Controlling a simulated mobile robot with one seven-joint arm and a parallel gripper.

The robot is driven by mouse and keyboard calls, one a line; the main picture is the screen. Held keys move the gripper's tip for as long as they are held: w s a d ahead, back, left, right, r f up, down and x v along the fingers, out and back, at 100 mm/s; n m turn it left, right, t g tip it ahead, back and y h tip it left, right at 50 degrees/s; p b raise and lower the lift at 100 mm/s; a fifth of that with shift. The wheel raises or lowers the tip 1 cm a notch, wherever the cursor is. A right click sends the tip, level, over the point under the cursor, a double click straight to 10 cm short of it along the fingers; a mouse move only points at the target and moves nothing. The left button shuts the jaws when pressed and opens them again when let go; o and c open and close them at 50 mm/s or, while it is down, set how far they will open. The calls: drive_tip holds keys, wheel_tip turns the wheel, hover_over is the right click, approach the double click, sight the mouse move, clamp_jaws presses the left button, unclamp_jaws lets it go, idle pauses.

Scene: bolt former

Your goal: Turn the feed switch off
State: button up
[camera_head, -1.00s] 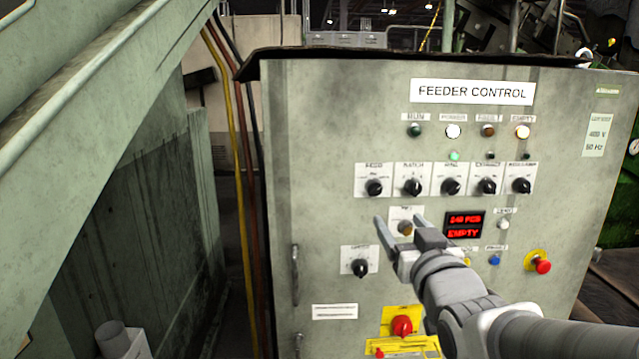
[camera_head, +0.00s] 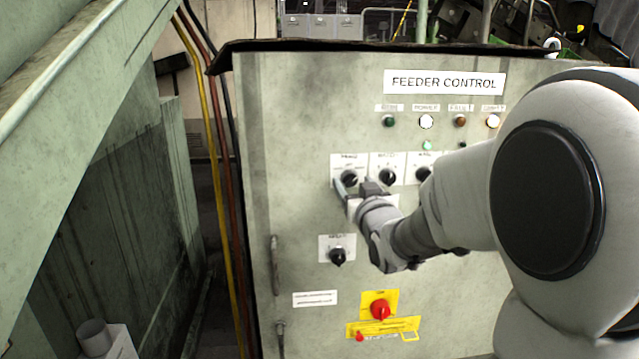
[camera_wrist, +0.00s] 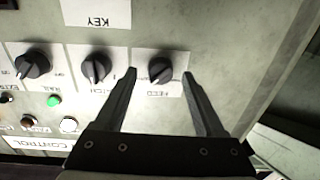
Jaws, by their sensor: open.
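The feed switch (camera_head: 348,177) is a black rotary knob on a white plate, leftmost in the row of knobs on the feeder control panel. It also shows in the wrist view (camera_wrist: 160,70), upside down, with its FEED label readable. My gripper (camera_head: 352,185) is open at this knob, its fingertips near the panel. In the wrist view the two fingers of my gripper (camera_wrist: 159,76) stand on either side of the knob, with a gap visible on both sides. The knob's pale pointer mark is small, and I cannot tell its exact setting.
The neighbouring knob (camera_wrist: 96,66) sits close beside one finger. A lower knob (camera_head: 337,256), a red emergency-style knob on yellow (camera_head: 380,308) and a door handle (camera_head: 275,264) are on the same cabinet. My arm hides the panel's right part. Cables (camera_head: 213,150) run left of the cabinet.

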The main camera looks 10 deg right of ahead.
drive_tip(key=shift+w, duration=0.7)
clamp_jaws()
